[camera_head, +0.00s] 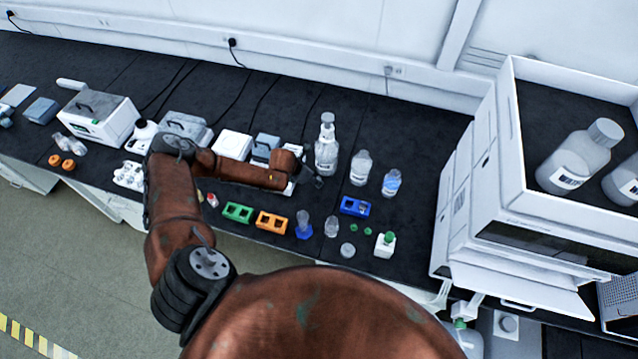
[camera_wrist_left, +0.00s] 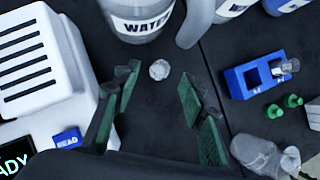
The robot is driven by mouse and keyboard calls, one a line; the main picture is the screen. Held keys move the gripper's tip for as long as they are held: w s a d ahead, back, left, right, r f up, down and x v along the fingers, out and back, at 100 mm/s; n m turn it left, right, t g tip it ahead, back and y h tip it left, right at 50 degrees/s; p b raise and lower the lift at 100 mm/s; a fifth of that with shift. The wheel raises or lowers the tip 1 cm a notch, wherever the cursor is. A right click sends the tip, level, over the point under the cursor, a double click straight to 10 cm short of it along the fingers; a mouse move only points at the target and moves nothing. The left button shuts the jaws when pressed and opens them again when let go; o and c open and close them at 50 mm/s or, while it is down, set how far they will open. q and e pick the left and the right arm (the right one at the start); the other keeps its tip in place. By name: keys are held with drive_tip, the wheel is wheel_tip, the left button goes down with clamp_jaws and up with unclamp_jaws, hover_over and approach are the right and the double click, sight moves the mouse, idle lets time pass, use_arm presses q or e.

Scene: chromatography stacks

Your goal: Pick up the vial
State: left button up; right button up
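A small round clear-white object (camera_wrist_left: 159,69), which looks like a vial seen from above, stands on the dark bench in the left wrist view. My left gripper (camera_wrist_left: 157,82) is open, with its green-padded fingers on either side of it and a gap to each; I cannot tell the height between them. In the head view my left gripper (camera_head: 313,181) is small, low over the bench by the large water bottle (camera_head: 326,150), and the vial cannot be made out there. Another small clear vial (camera_wrist_left: 288,66) sits in the blue rack (camera_wrist_left: 238,83). My right gripper is not in view.
The water bottle (camera_wrist_left: 142,22) stands just beyond the fingers. A white device (camera_wrist_left: 45,65) is close on the left. Green caps (camera_wrist_left: 292,101) and a clear vessel (camera_wrist_left: 262,155) lie to the right. Green (camera_head: 238,212) and orange (camera_head: 271,222) racks stand near the bench's front.

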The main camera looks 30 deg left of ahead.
use_arm(q)
drive_tip(key=x, duration=0.5)
drive_tip(key=shift+r, duration=0.1)
drive_tip(key=shift+c, duration=0.4)
drive_tip(key=c, duration=0.9)
